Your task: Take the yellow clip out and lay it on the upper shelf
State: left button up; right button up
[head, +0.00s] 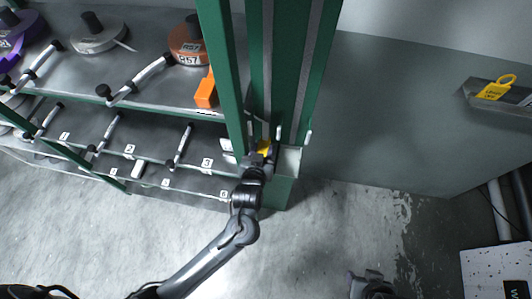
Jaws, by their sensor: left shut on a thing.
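The yellow clip (264,147) shows as a small yellow patch at the foot of the green upright frame, beside a small grey open box (289,159). My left gripper (260,158) is at the clip and shut on it; the gripper hides much of the clip. I cannot tell whether the clip still touches the frame or box. The upper shelf (130,62) is the grey board at the upper left. My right gripper (370,284) is at the bottom edge, partly cut off and away from everything; its jaw opening is unclear.
The upper shelf carries purple (22,38), white (97,38) and brown (188,45) reels, with bare board between. An orange block (206,91) hangs at its front edge. Green posts (222,70) stand right of it. A yellow tag (497,88) sits in a wall holder at right.

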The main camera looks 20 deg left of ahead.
aim_at(264, 152)
pick_arm(q)
jog(key=shift+d+r+p, duration=0.15)
jog(key=shift+r+p, duration=0.65)
jog(key=shift+r, duration=0.65)
jog(key=shift+w+d+r+p, duration=0.15)
jog(key=shift+r+p, duration=1.1)
jog(key=shift+r, duration=1)
jog(key=shift+r+p, duration=2.9)
jog(key=shift+r, duration=1.9)
jog(key=s+d+f+p, duration=0.2)
jog(key=s+f+p, duration=0.1)
jog(key=s, duration=0.8)
jog(key=shift+s+f+p, duration=0.15)
jog(key=shift+s+p, duration=0.25)
jog(key=shift+p, duration=0.1)
jog(key=shift+d, duration=0.15)
